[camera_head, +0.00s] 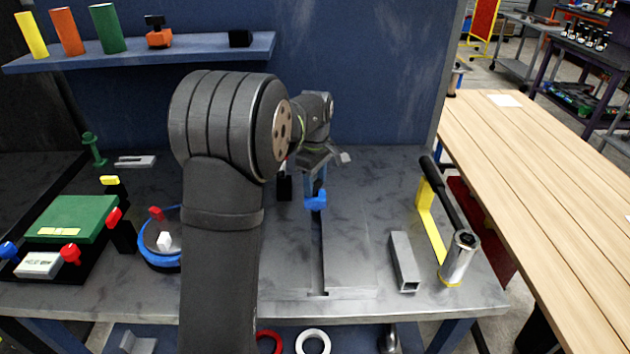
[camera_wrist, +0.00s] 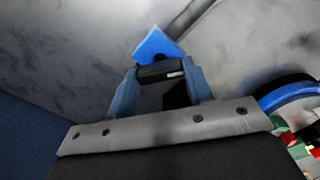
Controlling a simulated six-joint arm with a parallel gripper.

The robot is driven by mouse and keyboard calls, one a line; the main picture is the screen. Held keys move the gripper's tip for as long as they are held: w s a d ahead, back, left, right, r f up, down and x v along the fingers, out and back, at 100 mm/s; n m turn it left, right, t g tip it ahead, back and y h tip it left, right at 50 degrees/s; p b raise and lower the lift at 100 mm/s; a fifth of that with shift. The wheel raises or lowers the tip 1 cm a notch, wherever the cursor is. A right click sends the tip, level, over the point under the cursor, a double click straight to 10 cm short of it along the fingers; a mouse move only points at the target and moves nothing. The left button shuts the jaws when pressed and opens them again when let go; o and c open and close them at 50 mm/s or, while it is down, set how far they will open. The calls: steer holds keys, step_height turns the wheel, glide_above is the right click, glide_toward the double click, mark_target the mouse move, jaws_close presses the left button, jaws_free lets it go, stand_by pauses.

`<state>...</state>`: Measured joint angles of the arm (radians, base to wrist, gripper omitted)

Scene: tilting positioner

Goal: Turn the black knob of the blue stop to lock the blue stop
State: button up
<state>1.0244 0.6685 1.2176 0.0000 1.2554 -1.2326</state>
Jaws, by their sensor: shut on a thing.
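The blue stop (camera_head: 316,202) sits at the slot in the grey metal table, in front of my arm's end in the head view. In the wrist view the blue stop (camera_wrist: 156,45) shows just beyond my fingertips. Its black knob (camera_wrist: 157,71) bears a short white mark and lies between the two blue-grey fingers of my gripper (camera_wrist: 163,78). The fingers are shut on the knob from both sides. In the head view my gripper (camera_head: 315,180) comes down just behind and above the stop, and the knob cannot be made out there.
A dark slot (camera_head: 318,250) runs from the stop toward the table's front. A blue-ringed round fixture (camera_head: 160,262) and a green block (camera_head: 65,219) are at left.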

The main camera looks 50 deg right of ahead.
mark_target(315, 184)
steer(key=m, duration=0.5)
steer(key=shift+m, duration=0.3)
steer(key=m, duration=0.5)
steer(key=shift+m, duration=0.3)
steer(key=o, duration=1)
step_height(315, 184, up, 17)
steer(key=shift+r, duration=0.2)
stand_by(0.4)
